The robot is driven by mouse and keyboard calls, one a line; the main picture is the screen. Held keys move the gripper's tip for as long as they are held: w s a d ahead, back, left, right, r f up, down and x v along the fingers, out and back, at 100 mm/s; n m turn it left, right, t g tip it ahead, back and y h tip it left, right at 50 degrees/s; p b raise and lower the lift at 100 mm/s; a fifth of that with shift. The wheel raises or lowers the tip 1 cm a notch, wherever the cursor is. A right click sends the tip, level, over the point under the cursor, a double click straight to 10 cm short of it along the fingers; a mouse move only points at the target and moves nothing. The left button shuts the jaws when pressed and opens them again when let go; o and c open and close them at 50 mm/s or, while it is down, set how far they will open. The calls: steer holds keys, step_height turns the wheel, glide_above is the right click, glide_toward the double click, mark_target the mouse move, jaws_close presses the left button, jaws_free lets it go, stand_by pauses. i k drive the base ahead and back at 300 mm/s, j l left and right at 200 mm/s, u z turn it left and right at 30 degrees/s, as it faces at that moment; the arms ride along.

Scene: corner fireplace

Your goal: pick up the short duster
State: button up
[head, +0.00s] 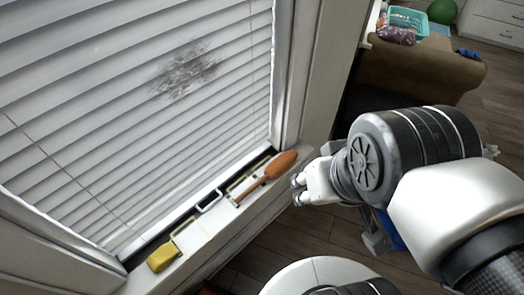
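An orange tool with a rounded, thicker upper end (279,164) lies on the white window sill in the head view, slanting down-left to a thin end. It looks like the short duster, but its kind is hard to make out. My gripper (297,190) is just right of and slightly below its thick end, beyond the sill's edge in the picture, and points left. No contact with the tool shows. Nothing shows held in the gripper; the gap between its fingertips is too small to judge.
A yellow sponge-like block (163,257) and a black-and-white framed item (209,201) are on the same narrow sill. Closed white blinds (120,110) with a grey smudge (185,72) rise behind. A brown upholstered seat (420,68) stands top right. Wooden floor shows below.

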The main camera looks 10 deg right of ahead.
mark_target(281, 163)
steer(key=i+l+u, duration=0.15)
steer(key=l+u, duration=0.2)
steer(key=i+l+u, duration=0.15)
steer(key=l+u, duration=0.5)
steer(key=l, duration=0.15)
steer(key=l+u, duration=0.3)
steer(key=l, duration=0.15)
steer(key=i, duration=0.05)
